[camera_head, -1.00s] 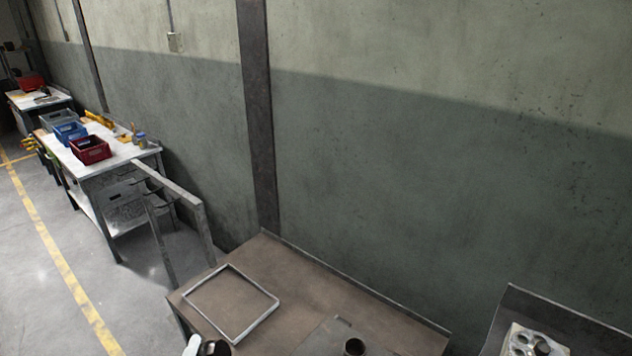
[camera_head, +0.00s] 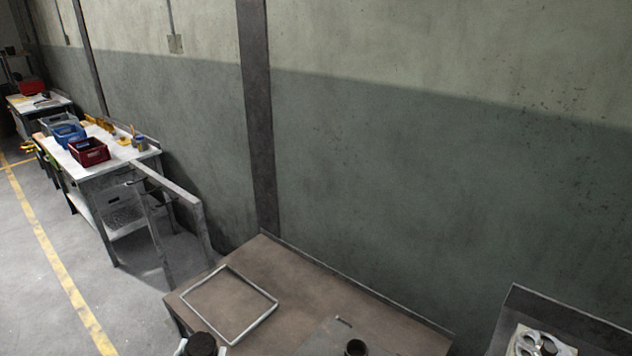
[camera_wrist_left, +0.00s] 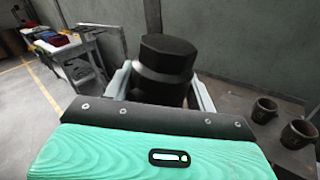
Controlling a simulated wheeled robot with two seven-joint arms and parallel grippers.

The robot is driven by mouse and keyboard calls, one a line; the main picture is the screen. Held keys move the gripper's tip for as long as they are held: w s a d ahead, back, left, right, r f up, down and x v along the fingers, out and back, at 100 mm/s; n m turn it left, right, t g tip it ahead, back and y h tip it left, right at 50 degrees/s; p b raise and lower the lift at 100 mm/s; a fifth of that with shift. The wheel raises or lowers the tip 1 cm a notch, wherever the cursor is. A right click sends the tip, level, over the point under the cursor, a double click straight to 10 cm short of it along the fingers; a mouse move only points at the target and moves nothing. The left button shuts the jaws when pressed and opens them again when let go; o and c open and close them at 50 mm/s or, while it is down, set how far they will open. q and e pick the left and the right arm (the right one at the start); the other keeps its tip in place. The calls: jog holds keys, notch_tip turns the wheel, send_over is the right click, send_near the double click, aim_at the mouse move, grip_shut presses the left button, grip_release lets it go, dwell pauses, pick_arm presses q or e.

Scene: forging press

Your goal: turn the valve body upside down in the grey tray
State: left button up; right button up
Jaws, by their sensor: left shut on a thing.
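The valve body (camera_wrist_left: 165,68) is a dark, stepped piece with a wide faceted top, held upright in the left wrist view. My left gripper (camera_wrist_left: 162,88) is shut on it, a pale finger on either side. In the head view the dark valve body (camera_head: 202,345) and a bit of the gripper (camera_head: 190,348) show at the bottom edge, cut off, in front of the grey tray. The grey tray (camera_head: 271,308) is a thin-rimmed square on the brown table, with nothing visible in it. My right gripper is not in view.
Dark hollow cups (camera_wrist_left: 265,108) stand on the brown table (camera_head: 300,275); one (camera_head: 356,347) shows right of the tray. A light holder with round parts (camera_head: 540,344) sits on a dark bench at right. A metal rack (camera_head: 170,188) stands left behind the table.

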pick_arm(q)
jog(key=n, duration=0.3)
jog(key=shift+b, duration=0.3)
jog(key=n+b, duration=0.3)
jog(key=n, duration=0.6)
jog(key=shift+b, duration=0.3)
